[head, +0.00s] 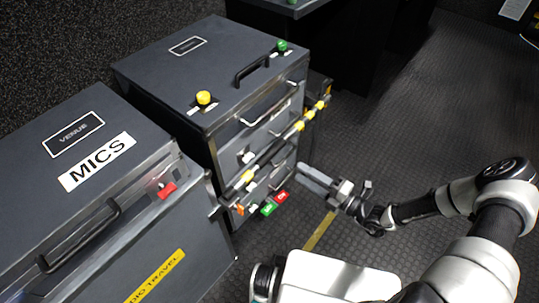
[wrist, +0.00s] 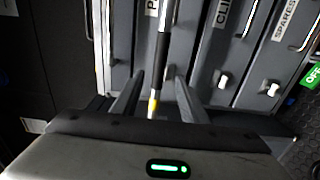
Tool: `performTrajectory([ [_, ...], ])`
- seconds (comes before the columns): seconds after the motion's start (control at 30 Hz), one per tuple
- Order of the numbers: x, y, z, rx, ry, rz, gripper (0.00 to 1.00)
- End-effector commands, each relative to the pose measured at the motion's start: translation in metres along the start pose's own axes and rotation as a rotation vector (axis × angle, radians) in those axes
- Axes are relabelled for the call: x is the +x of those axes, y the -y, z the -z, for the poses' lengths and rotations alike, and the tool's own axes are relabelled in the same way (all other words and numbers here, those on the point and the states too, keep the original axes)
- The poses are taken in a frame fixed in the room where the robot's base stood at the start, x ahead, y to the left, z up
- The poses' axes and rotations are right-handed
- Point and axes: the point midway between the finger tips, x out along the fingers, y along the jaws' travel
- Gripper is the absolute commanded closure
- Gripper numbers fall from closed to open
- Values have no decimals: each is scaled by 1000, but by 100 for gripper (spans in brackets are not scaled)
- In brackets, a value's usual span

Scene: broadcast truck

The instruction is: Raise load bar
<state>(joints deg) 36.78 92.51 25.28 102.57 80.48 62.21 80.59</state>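The load bar (head: 272,152) is a dark bar with yellow bands. It runs slanting across the front of the drawer cabinet (head: 215,75) in the head view. In the wrist view the load bar (wrist: 163,50) runs upright in the picture, with a yellow band low down between the fingers. My gripper (head: 302,175) is to the right of the bar in the head view, pointing at the cabinet front. In the wrist view my gripper (wrist: 158,85) is open, its fingers apart on either side of the bar's line. A gap to the bar shows in the head view.
A MICS case (head: 100,165) with a red latch stands at the left. Yellow (head: 204,97) and green (head: 282,45) knobs sit on the cabinet top. Green and red tags (head: 268,208) are low by the cabinet front. Dark floor (head: 425,110) to the right is free.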

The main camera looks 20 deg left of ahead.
Motion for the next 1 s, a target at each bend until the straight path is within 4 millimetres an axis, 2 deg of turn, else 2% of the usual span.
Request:
performTrajectory([
  [0.1,28,2,2,0,-5,-2,60],
  [0.4,93,2,2,-3,-4,-1,60],
  [0.6,125,1,1,-4,-3,0,60],
  [0.8,139,1,1,-2,-2,1,60],
  [1.0,141,0,1,-2,-2,0,60],
])
